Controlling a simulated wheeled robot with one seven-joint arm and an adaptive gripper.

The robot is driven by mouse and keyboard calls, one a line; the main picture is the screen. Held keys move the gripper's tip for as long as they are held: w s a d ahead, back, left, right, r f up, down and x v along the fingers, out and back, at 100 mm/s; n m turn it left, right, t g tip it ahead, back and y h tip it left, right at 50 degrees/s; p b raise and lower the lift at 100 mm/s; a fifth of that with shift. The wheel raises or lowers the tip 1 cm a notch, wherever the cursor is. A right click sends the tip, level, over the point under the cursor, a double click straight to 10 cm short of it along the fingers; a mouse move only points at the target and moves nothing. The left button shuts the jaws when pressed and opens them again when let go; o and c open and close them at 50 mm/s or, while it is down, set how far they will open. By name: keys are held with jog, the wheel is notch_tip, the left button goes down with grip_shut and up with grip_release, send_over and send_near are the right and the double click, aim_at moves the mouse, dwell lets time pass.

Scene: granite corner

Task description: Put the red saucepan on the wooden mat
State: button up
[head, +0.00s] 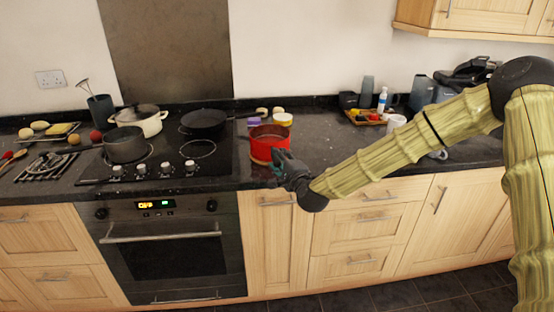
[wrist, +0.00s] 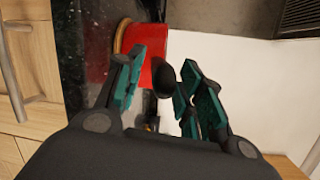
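The red saucepan (head: 268,146) stands upright near the counter's front edge, right of the hob. In the wrist view the red saucepan (wrist: 152,62) has a tan round edge along its base, which looks like the wooden mat (wrist: 127,38) under it. The mat is mostly hidden by the pan. My gripper (head: 284,164) is at the pan's near right side. In the wrist view my gripper (wrist: 163,70) has its fingers apart, with the pan's dark handle (wrist: 163,82) between them. A gap shows between the handle and the left finger.
The hob holds a dark pot (head: 125,145), a cream pot (head: 145,119) and a black frying pan (head: 204,121). Behind the saucepan are a yellow-and-white tub (head: 283,120) and small items. A tray (head: 362,117) with bottles stands further right.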

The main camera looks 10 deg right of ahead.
jog(key=f+b+v, duration=0.1)
jog(key=b+v, duration=0.1)
jog(key=v, duration=0.7)
jog(key=s+a+f+n+g, duration=0.1)
jog(key=s+f+n+g, duration=0.3)
jog(key=s+f, duration=0.75)
jog(key=s+a+f+n+g, duration=0.1)
jog(key=s+f+n+g, duration=0.45)
jog(key=f, duration=1.05)
jog(key=s+d+f+n+g+h, duration=0.1)
jog(key=s+d+f+n+g, duration=0.1)
jog(key=s, duration=0.8)
jog(key=s+d+f+n+g+h, duration=0.2)
jog(key=s+d+f, duration=0.3)
jog(key=s, duration=0.5)
jog(key=s+d+f+n+g+h, duration=0.1)
jog(key=s+d+f+n+g, duration=0.1)
jog(key=s+f, duration=0.5)
jog(key=s+d+n, duration=0.1)
jog(key=s+d, duration=0.1)
jog(key=s, duration=0.2)
jog(key=shift+n+g, duration=0.35)
